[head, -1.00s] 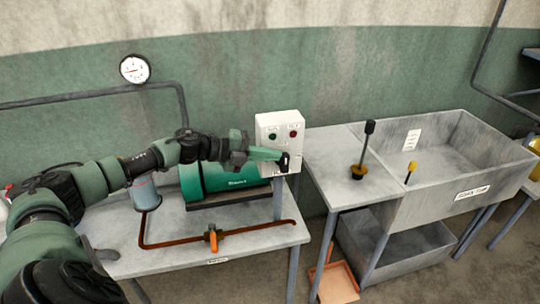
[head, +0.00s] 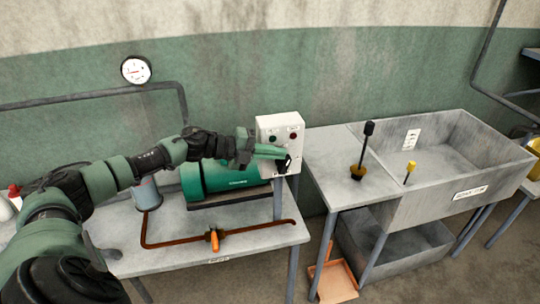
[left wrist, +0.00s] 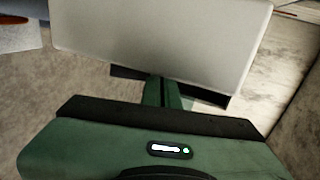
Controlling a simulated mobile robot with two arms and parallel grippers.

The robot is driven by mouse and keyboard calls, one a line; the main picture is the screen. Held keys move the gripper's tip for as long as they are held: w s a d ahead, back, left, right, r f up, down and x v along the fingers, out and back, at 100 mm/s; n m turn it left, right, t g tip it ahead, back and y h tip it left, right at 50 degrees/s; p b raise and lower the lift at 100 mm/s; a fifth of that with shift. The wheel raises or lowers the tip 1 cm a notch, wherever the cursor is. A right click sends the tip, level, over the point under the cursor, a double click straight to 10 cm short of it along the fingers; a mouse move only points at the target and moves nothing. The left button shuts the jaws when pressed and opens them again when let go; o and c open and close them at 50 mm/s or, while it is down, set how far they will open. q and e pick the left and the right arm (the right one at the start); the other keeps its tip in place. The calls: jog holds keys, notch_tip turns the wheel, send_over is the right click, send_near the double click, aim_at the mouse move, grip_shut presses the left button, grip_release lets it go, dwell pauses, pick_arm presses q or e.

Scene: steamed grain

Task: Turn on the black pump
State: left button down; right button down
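A white control box (head: 282,131) stands behind the right end of the near table, with a green button (head: 273,138) and a red button (head: 294,135) on its front. A small black part (head: 288,163) shows low on the box, at my left fingertips; contact is unclear. My left gripper (head: 281,156) reaches in front of the box, and its green fingers look closed together. The left wrist view shows the fingers (left wrist: 161,92) pointing at the pale box (left wrist: 165,35), their tips hidden beneath it. A green pump body (head: 222,180) sits behind my arm. My right gripper is out of view.
A rusty pipe with an orange valve handle (head: 213,239) lies along the near table (head: 175,258). A gauge (head: 136,70) hangs on the wall.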

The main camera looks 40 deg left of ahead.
pick_arm(q)
jog(key=shift+w+d+r+p, duration=0.35)
jog(key=shift+w+d+p, duration=0.1)
jog(key=shift+w, duration=0.15)
dwell(0.3)
